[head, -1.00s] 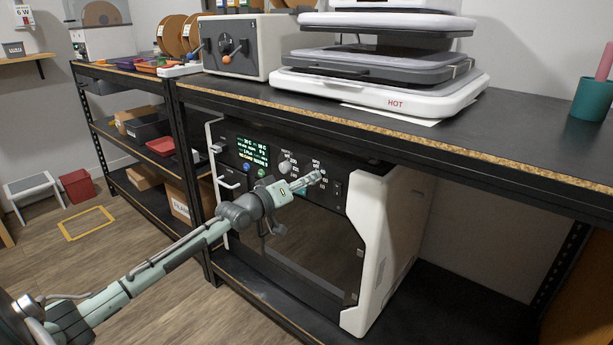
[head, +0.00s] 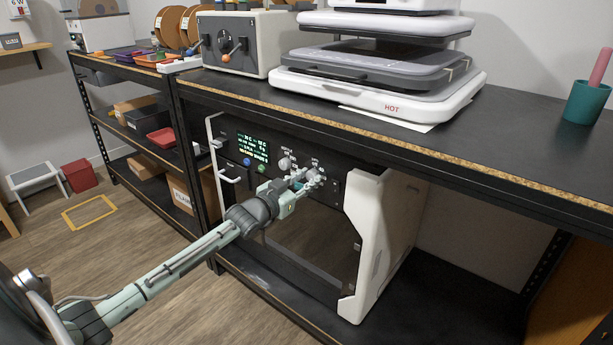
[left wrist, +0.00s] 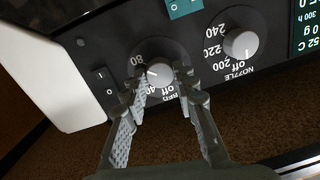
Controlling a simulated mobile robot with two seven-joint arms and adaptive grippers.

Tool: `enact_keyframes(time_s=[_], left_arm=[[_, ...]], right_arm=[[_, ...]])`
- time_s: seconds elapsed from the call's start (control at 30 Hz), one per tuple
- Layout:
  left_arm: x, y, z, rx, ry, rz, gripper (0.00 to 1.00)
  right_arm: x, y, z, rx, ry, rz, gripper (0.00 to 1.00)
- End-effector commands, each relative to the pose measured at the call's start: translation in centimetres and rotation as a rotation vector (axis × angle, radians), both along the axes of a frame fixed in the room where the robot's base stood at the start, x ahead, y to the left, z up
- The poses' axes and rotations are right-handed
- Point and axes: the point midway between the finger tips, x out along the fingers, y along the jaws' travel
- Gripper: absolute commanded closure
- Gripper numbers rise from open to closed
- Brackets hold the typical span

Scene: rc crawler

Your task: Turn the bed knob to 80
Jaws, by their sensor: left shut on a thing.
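The bed knob (left wrist: 158,74) is a round light-grey dial on the dark front panel of the printer (head: 366,250). The wrist picture shows the panel upside down, with "off", "40" and "80" around this knob. A small mark shows on its face, but its exact setting is unclear. My left gripper (left wrist: 160,86) is shut on the bed knob, one finger on each side. In the head view my left gripper (head: 308,180) reaches the panel and partly hides the knob. My right gripper is not in view.
The nozzle knob (left wrist: 241,43) sits close beside the bed knob. A rocker switch (left wrist: 103,86) is on its other side. The shelf top (head: 480,160) overhangs the printer, with a white heat press (head: 375,95) on it. A lit screen (head: 265,147) is left of the knobs.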

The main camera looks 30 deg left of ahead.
Motion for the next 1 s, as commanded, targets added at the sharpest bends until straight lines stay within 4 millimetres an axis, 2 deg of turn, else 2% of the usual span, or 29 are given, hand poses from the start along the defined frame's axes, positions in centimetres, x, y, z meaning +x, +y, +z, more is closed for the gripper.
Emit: enact_keyframes(time_s=[0.27, 0.7, 0.73, 0.87, 1.0], left_arm=[[-0.01, -0.11, -0.03, 0.063, -0.006, -0.001, 1.00], [-0.02, -0.09, -0.06, 0.072, -0.006, -0.001, 1.00], [-0.02, -0.09, -0.06, 0.072, -0.006, -0.001, 0.69], [-0.02, -0.08, -0.05, 0.072, -0.006, -0.001, 0.53], [0.00, -0.06, -0.04, 0.071, -0.006, 0.000, 0.51]], right_arm=[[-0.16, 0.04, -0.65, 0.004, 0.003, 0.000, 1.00], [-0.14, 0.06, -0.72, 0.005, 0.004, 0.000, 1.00], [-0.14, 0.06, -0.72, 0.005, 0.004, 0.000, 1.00], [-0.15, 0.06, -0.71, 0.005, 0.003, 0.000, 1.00], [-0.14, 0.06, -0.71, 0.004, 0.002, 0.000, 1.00]])
